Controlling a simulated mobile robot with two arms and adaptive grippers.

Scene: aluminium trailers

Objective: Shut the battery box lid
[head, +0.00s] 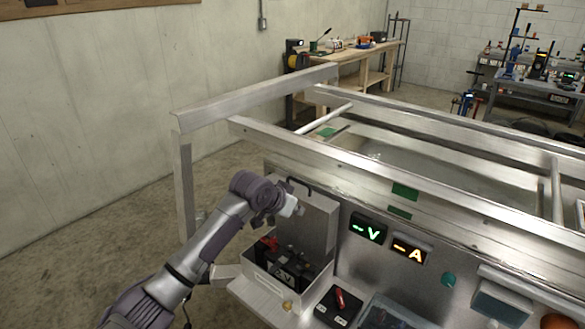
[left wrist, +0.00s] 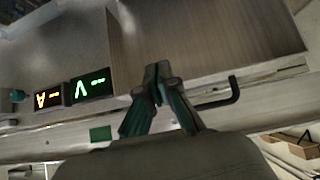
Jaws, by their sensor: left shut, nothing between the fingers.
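The battery box (head: 262,284) is a grey metal box on the trailer's front shelf, with a black battery (head: 290,268) inside. Its lid (head: 318,222) stands open, upright at the back of the box, with a black handle (head: 299,183) at its top edge. My left gripper (head: 292,208) is at the upper left part of the lid, shut and empty. In the left wrist view its fingers (left wrist: 157,70) are closed together in front of the lid panel (left wrist: 225,40), beside the black handle (left wrist: 222,98). I cannot tell whether they touch the lid. My right gripper is not in view.
A green V display (head: 368,229) and an orange A display (head: 410,250) are on the panel right of the lid. A black switch with a red lever (head: 339,300) sits right of the box. Aluminium trailer rails (head: 400,165) run behind the lid.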

